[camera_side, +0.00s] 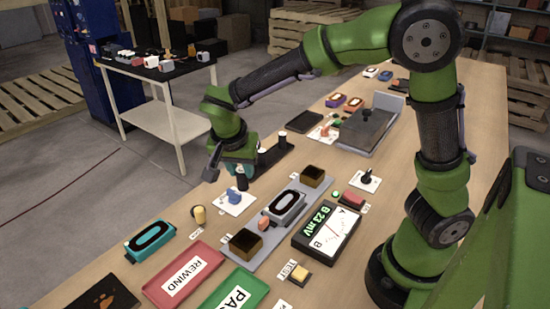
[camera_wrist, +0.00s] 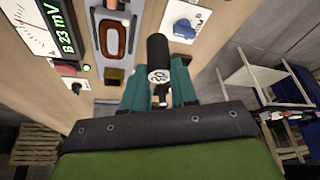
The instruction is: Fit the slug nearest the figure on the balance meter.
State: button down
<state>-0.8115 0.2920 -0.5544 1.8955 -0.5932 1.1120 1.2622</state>
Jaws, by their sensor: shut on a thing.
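My gripper (camera_side: 240,163) is shut on a black cylindrical slug (camera_side: 242,178), held above the table beside the slug rack.
A grey plate (camera_side: 232,240) carries a dark-rimmed oval ring (camera_side: 288,205) and two dark boxes with brownish tops. A blue knob on a white card (camera_side: 236,198) is near my gripper. Red REWIND (camera_side: 185,275) and green (camera_side: 233,293) trays lie at the front.

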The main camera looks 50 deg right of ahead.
jog(key=s+a+f+m+g+y, duration=0.1)
jog(key=s+f+m+g, duration=0.15)
jog(key=s+m, duration=0.65)
jog(key=s+a+f+m+g, duration=0.1)
jog(key=s+f+m+g, duration=0.15)
jog(key=s+m, duration=0.7)
jog(key=n, duration=0.3)
send_over(246, 245)
jog(key=a, duration=0.1)
jog(key=shift+f+m+g+y, duration=0.25)
jog(key=shift+f+g+y, duration=0.05)
jog(key=shift+f, duration=1.7)
jog(key=shift+f, duration=0.15)
jog(key=c, duration=0.9)
grip_release()
